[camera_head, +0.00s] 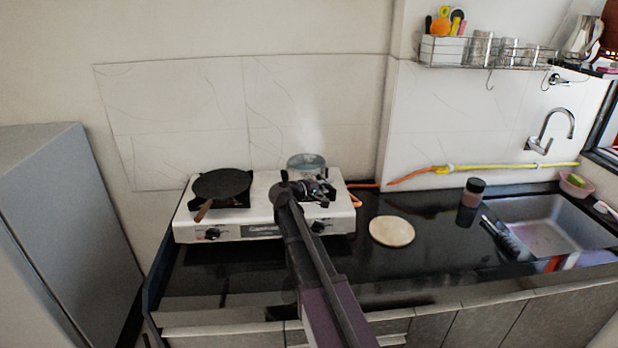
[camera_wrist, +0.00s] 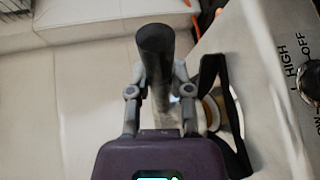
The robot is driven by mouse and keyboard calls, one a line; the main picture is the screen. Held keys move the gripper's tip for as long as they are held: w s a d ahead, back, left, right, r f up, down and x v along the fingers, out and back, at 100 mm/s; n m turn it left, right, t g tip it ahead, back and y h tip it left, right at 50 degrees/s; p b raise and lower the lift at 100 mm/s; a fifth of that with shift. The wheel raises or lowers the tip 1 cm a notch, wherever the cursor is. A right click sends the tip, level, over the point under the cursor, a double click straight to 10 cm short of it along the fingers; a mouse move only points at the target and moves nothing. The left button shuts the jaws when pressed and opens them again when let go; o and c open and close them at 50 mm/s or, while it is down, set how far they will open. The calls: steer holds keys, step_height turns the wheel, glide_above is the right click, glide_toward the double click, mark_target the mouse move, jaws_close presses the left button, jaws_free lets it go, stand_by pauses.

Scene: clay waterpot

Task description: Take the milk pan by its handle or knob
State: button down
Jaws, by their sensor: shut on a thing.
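The milk pan (camera_head: 306,161) is on or just above the right burner of the stove; its blue-grey upper part shows behind my arm, and its base is hidden. My gripper (camera_head: 316,188) is in front of the pan, over the stove's right side. In the wrist view, my gripper (camera_wrist: 157,85) is shut with its two fingers on either side of a dark round handle (camera_wrist: 156,45). The handle's link to the pan is hidden there.
A white gas stove (camera_head: 245,231) carries a flat dark pan (camera_head: 222,184) on its left burner. A round wooden board (camera_head: 391,231) lies on the black counter. A dark-lidded jar (camera_head: 472,193) stands near the sink (camera_head: 552,215). An orange hose (camera_head: 410,177) runs along the wall.

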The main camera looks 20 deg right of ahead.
steer(key=shift+r, duration=0.15)
step_height(320, 180, up, 3)
steer(key=p, duration=0.3)
steer(key=shift+r+p, duration=0.2)
steer(key=shift+p, duration=0.2)
steer(key=s+a+r+p, duration=0.1)
steer(key=s+a, duration=0.7)
steer(key=s, duration=0.5)
steer(key=shift+s+a+r, duration=0.15)
steer(key=shift+s+a, duration=0.1)
steer(key=shift+s, duration=0.1)
